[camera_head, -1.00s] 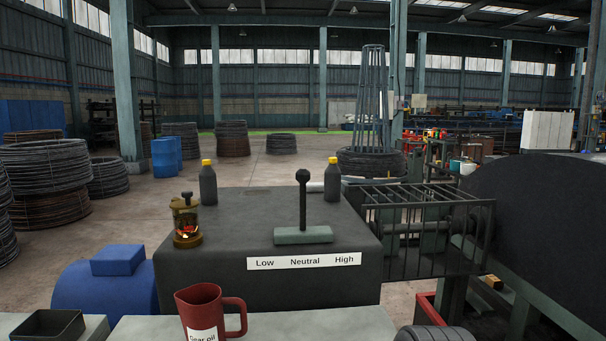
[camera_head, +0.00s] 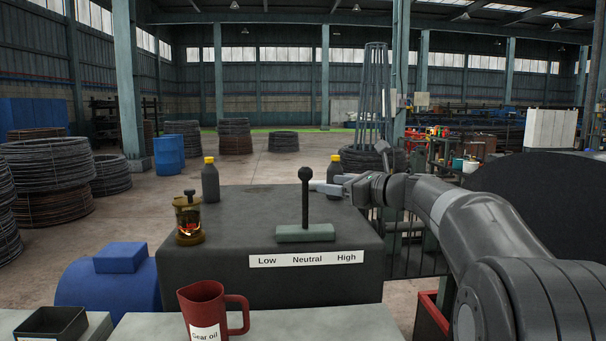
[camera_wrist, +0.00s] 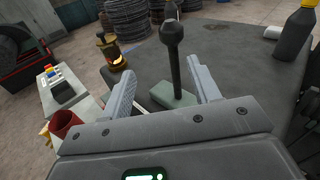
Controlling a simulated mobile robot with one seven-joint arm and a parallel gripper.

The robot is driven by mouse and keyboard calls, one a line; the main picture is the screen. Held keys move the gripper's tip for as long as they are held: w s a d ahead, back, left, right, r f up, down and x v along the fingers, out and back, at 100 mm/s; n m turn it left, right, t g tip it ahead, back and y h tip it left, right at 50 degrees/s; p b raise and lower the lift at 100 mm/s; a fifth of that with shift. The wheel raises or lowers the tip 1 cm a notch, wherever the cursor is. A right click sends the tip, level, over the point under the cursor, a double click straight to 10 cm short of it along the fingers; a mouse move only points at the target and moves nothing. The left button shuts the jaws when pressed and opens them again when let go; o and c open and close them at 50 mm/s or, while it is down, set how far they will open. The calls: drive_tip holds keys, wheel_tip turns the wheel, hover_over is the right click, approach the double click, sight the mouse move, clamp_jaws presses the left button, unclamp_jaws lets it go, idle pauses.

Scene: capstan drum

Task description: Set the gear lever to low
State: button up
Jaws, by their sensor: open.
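The gear lever (camera_head: 305,200) is a dark upright rod with a ball knob. It rises from a grey-green base block (camera_head: 306,233) on the dark gearbox top. A white label (camera_head: 303,259) on the front reads Low, Neutral, High, and the lever stands above Neutral. My gripper (camera_head: 328,186) is open, to the right of the lever at about knob height. In the wrist view, the lever (camera_wrist: 174,62) shows beyond and between my two open fingers, with its base block (camera_wrist: 172,96) behind them. I cannot tell whether anything touches the lever.
A brass lantern-like oiler (camera_head: 188,219) stands left of the lever. Two dark bottles with yellow caps, one left (camera_head: 210,180) and one right (camera_head: 335,170), stand at the back. A red gear oil mug (camera_head: 206,310) stands in front. A cage (camera_head: 405,245) lies right.

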sight(311, 173)
drive_tip(key=shift+m+t, duration=0.4)
drive_tip(key=shift+m, duration=0.2)
drive_tip(key=x, duration=0.3)
drive_tip(key=d+x, duration=0.1)
drive_tip(key=x, duration=0.3)
drive_tip(key=w+r+x, duration=0.1)
drive_tip(key=x, duration=0.3)
drive_tip(key=shift+w+d+r, duration=0.1)
drive_tip(key=shift+w+d, duration=0.05)
drive_tip(key=shift+c, duration=0.3)
clamp_jaws()
